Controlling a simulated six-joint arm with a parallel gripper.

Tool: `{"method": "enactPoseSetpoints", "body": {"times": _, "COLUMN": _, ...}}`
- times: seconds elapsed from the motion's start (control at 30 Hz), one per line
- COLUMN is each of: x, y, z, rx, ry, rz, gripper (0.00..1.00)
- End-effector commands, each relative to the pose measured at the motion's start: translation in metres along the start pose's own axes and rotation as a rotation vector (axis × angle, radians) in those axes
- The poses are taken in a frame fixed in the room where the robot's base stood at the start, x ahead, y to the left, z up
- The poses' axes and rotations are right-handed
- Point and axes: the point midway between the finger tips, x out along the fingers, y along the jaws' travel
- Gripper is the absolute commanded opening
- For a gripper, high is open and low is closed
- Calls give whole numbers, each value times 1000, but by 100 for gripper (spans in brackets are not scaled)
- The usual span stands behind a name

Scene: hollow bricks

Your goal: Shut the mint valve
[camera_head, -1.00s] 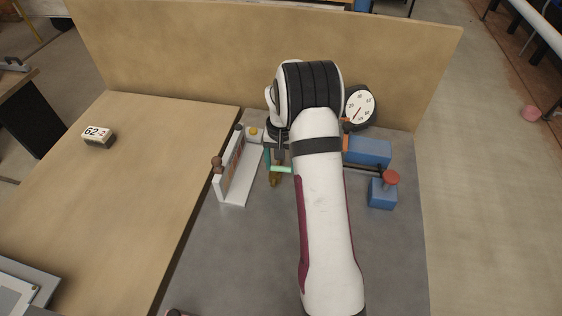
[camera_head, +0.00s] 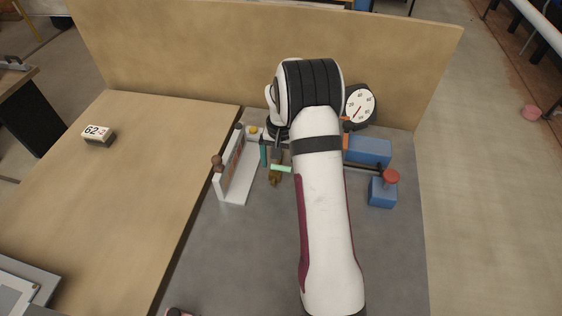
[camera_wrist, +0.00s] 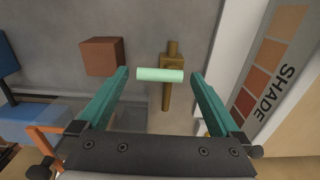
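The mint valve has a pale mint bar handle (camera_wrist: 160,75) on a brass body and pipe (camera_wrist: 166,95). In the wrist view the bar lies crosswise to the pipe. My gripper (camera_wrist: 160,78) is open, with one teal finger at each end of the bar and a small gap on both sides. I cannot tell how far above or around the bar the fingertips are. In the head view the mint handle (camera_head: 281,168) and brass body (camera_head: 274,180) show left of my arm, with one teal finger (camera_head: 263,152) beside them. My arm hides the rest of the gripper.
A white stand with a shade card (camera_head: 234,165) is close on the left. A red-brown block (camera_wrist: 101,57) shows in the wrist view. Blue blocks (camera_head: 370,151), a red-knobbed blue base (camera_head: 382,194) and a dial gauge (camera_head: 359,106) stand right. A tan wall (camera_head: 200,50) is behind.

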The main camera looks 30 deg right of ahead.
Motion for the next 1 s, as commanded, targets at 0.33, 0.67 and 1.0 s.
{"method": "enactPoseSetpoints", "body": {"times": 0.33, "x": -14, "y": 0, "z": 0, "rx": -1, "ry": 2, "rz": 0, "gripper": 100}}
{"method": "enactPoseSetpoints", "body": {"times": 0.67, "x": -113, "y": 0, "z": -1, "rx": -1, "ry": 5, "rz": -1, "gripper": 100}}
{"method": "enactPoseSetpoints", "body": {"times": 1.0, "x": -158, "y": 0, "z": 0, "rx": -1, "ry": 0, "rz": 0, "gripper": 100}}
